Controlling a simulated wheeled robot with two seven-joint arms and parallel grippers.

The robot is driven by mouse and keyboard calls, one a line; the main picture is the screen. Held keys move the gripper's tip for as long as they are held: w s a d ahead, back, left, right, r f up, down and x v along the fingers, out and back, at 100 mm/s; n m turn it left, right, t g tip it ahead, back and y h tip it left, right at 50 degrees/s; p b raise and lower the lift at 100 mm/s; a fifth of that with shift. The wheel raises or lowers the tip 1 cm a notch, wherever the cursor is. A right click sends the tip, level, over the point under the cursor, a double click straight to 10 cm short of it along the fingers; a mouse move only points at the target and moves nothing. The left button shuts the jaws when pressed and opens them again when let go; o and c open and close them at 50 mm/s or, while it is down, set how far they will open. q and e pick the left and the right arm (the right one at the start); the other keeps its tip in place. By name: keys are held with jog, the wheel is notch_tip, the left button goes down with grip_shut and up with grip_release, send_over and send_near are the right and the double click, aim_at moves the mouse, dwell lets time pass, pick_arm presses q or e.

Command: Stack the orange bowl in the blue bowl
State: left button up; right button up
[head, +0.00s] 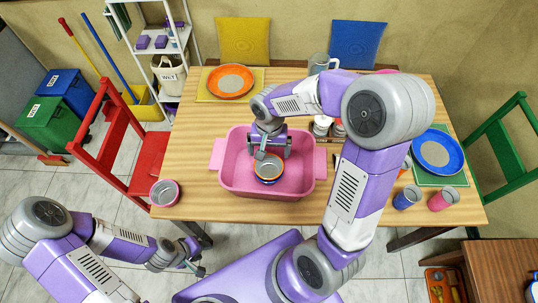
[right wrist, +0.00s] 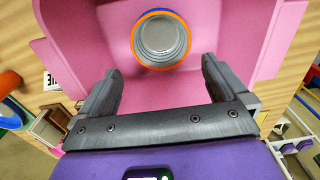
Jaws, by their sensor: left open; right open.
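The orange bowl (head: 268,169), with a grey inside, sits in the pink basin on the table. A blue edge of the blue bowl (head: 268,182) shows just under it, so the orange bowl appears nested in the blue one. The orange bowl also shows in the right wrist view (right wrist: 161,40), with a thin blue line along its rim. Most of the blue bowl is hidden beneath. My right gripper (head: 272,152) is open over the basin, just behind the bowls and apart from them. My left gripper (head: 193,262) is open and empty, off the table's front left.
The pink basin (head: 226,178) has walls around the bowls. A pink bowl (head: 165,193) stands at the table's front left corner. An orange plate (head: 231,80), a blue plate (head: 437,151) and cups (head: 407,197) stand around the basin. The table's front left strip is mostly clear.

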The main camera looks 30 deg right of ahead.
notch_tip(320, 180, up, 4)
jog(key=shift+r+p, duration=0.15)
jog(key=shift+p, duration=0.25)
dwell(0.3)
